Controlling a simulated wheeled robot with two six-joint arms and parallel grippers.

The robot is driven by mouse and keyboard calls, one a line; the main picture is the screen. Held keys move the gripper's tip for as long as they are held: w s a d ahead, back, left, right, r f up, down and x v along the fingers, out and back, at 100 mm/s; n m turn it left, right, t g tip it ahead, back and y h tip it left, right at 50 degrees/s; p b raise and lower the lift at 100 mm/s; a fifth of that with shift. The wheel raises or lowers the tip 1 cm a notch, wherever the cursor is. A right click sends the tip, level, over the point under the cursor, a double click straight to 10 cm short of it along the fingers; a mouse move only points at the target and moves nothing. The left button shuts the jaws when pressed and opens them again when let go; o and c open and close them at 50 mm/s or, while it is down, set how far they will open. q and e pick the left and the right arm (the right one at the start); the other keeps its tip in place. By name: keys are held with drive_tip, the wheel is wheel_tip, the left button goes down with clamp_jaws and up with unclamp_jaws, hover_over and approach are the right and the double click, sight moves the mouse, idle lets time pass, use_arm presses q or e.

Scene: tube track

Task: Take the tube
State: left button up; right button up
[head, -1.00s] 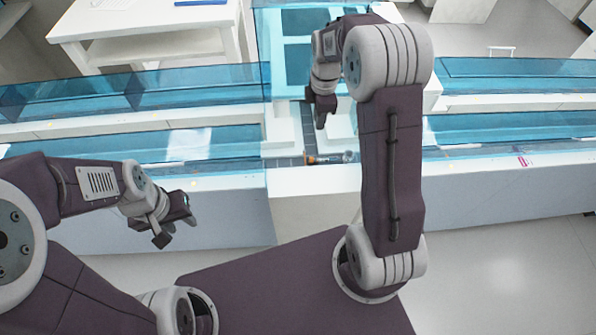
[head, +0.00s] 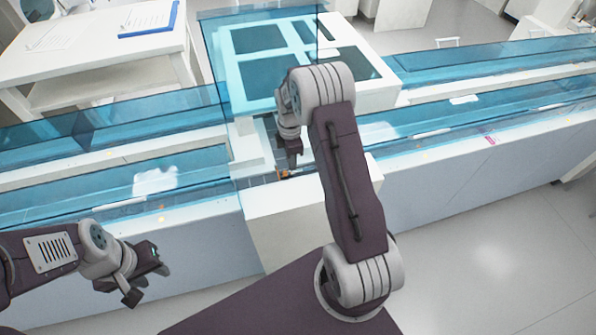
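The tube (head: 284,174) shows only as a small orange and dark bit on the track, at the opening in the white housing. Most of it is hidden or too small to make out. My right gripper (head: 293,163) points down with its fingertips right above or beside the tube. I cannot tell whether it touches the tube, and its fingers overlap from this side. My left gripper (head: 145,280) is at the lower left, in front of the track, with its fingers apart and nothing between them.
The long track (head: 70,225) with blue clear covers runs across the view. A white station with blue panes (head: 345,32) rises behind the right gripper. A white table (head: 80,50) with a blue clipboard (head: 150,20) stands at the back left. The floor at lower right is clear.

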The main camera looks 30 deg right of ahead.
wheel_tip(320, 180, down, 4)
drive_tip(key=shift+f, duration=0.15)
drive_tip(key=shift+s, duration=0.1)
clamp_jaws()
drive_tip(key=shift+r, duration=0.55)
wheel_tip(320, 180, up, 3)
drive_tip(key=shift+f, duration=0.1)
drive_tip(key=s+d+r, duration=0.5)
drive_tip(key=d+r, duration=0.2)
drive_tip(key=d, duration=0.3)
drive_tip(key=shift+s+d+p, duration=0.15)
drive_tip(key=shift+d+p, duration=0.05)
drive_tip(key=shift+p, duration=0.2)
drive_tip(key=shift+r, duration=0.1)
